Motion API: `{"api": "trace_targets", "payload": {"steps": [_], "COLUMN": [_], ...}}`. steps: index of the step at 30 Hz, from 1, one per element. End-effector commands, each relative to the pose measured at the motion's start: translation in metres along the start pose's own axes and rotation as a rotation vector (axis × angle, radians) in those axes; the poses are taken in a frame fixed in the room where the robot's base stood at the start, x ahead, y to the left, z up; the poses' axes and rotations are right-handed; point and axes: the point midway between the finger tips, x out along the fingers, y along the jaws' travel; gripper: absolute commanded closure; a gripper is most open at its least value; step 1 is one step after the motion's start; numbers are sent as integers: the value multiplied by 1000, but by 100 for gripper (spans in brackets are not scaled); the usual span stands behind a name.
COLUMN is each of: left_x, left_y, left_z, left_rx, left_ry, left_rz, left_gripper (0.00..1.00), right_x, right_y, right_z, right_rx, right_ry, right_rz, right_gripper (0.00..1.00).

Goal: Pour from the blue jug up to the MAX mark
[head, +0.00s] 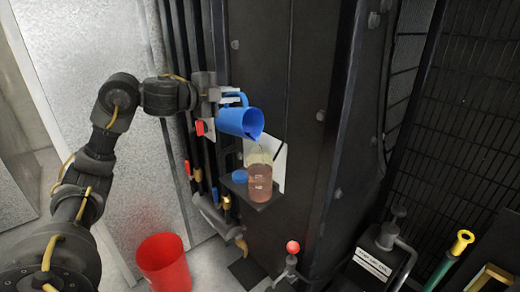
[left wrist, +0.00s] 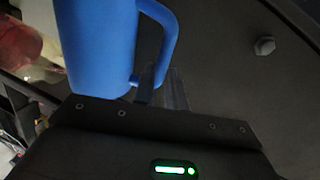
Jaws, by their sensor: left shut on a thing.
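The blue jug (head: 238,122) is tilted with its mouth toward the lower right, above a clear bottle (head: 260,180). My left gripper (head: 232,99) is shut on the jug's handle; in the left wrist view the fingers (left wrist: 162,88) meet the handle beside the blue body (left wrist: 100,45). The bottle stands upright on a small dark shelf (head: 262,204) and holds reddish-brown liquid, with a paler part above it. A pale streak shows between jug lip and bottle; whether it is flowing liquid is unclear. Small marks show on the bottle, but the MAX mark is unreadable. My right gripper is out of view.
A blue cap (head: 240,176) lies left of the bottle. A red bucket (head: 165,264) stands on the floor. A red-knobbed lever (head: 293,247) and a yellow-topped handle (head: 462,241) stand lower right. The black genset housing (head: 285,60) rises close behind the bottle.

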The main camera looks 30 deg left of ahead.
Motion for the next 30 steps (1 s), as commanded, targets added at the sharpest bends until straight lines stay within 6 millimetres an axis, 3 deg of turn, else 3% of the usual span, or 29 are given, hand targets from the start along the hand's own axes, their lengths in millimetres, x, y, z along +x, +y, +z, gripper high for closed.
{"api": "trace_targets", "payload": {"steps": [19,20,22,24,30], "left_x": [0,0,3,5,4], "left_y": [-2,1,13,23,18], "left_z": [-7,-3,21,45,49], "left_rx": [34,21,-79,-240,-319], "left_ry": [-7,-5,11,40,64], "left_rz": [-2,-2,-2,5,0], "left_gripper": [100,100,100,100,100], "right_x": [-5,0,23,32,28], "right_y": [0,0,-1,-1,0], "right_z": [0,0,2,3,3], "right_rx": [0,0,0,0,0], "right_ry": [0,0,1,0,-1], "right_rz": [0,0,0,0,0], "right_gripper": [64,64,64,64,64]}}
